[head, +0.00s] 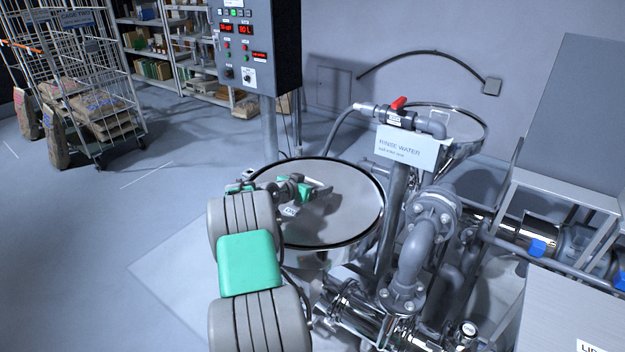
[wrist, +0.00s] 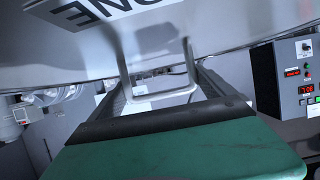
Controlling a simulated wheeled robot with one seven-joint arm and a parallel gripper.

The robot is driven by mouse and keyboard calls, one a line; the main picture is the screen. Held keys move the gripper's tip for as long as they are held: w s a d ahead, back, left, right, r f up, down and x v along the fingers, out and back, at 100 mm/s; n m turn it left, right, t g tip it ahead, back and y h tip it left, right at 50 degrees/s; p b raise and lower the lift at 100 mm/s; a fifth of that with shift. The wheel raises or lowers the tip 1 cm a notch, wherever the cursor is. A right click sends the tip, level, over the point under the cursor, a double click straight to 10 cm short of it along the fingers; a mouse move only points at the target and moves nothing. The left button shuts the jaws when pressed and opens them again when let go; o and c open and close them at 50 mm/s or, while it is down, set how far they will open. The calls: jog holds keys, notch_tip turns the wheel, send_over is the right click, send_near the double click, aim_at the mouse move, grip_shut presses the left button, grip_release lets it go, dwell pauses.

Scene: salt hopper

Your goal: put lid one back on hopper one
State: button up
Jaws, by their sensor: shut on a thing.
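Lid one (head: 345,215) is a round, shiny steel disc with a dark rim. It also shows in the wrist view (wrist: 220,22), where it fills the top, with a white label ending in "NE" upside down. My gripper (head: 312,189) reaches over the lid from the left and is shut on its bar handle (wrist: 160,96). Hopper one (head: 330,257) is mostly hidden under the lid; only some steel shows below the rim. I cannot tell whether the lid rests on the hopper or hangs just above it.
A rinse water pipe with a red valve (head: 398,103) and sign (head: 408,148) stands close right of the lid. Behind it is another steel hopper (head: 460,122). A control box (head: 258,45) on a post stands behind. Floor at left is clear up to a cage trolley (head: 85,95).

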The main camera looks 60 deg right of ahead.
jog(key=shift+f+b, duration=0.45)
jog(key=shift+b, duration=0.3)
dwell(0.4)
